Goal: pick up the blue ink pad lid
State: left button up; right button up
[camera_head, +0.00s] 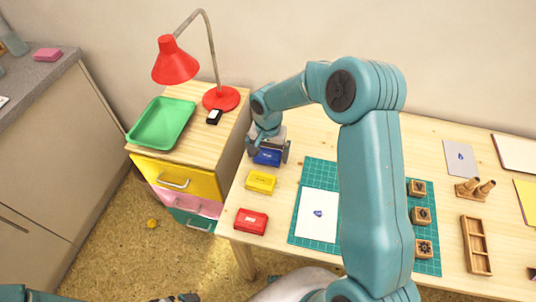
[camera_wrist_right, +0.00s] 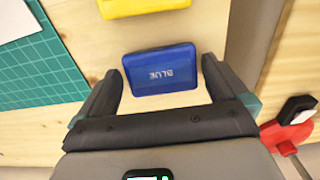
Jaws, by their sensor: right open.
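The blue ink pad with its lid (camera_head: 267,157) lies at the left end of the table, behind the yellow pad. In the right wrist view the blue lid (camera_wrist_right: 160,72) shows its white word BLUE, upside down. My right gripper (camera_head: 268,153) is open above it. In the wrist view its two fingers (camera_wrist_right: 160,75) stand on either side of the lid, with a gap at each side. How far the fingertips are above the table is hard to tell. Dark parts at the bottom edge of the head view look like my left gripper (camera_head: 178,298), mostly cut off.
A yellow ink pad (camera_head: 261,181) and a red one (camera_head: 251,221) lie in front of the blue one. A green cutting mat (camera_head: 299,229) with white paper (camera_head: 318,226) is to the right. A drawer cabinet (camera_head: 188,153) with a red lamp (camera_head: 174,62) stands left.

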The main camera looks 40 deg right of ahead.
jog(key=shift+w, duration=0.1)
jog(key=c, duration=1)
jog(key=shift+o, duration=0.2)
jog(key=shift+r, duration=0.1)
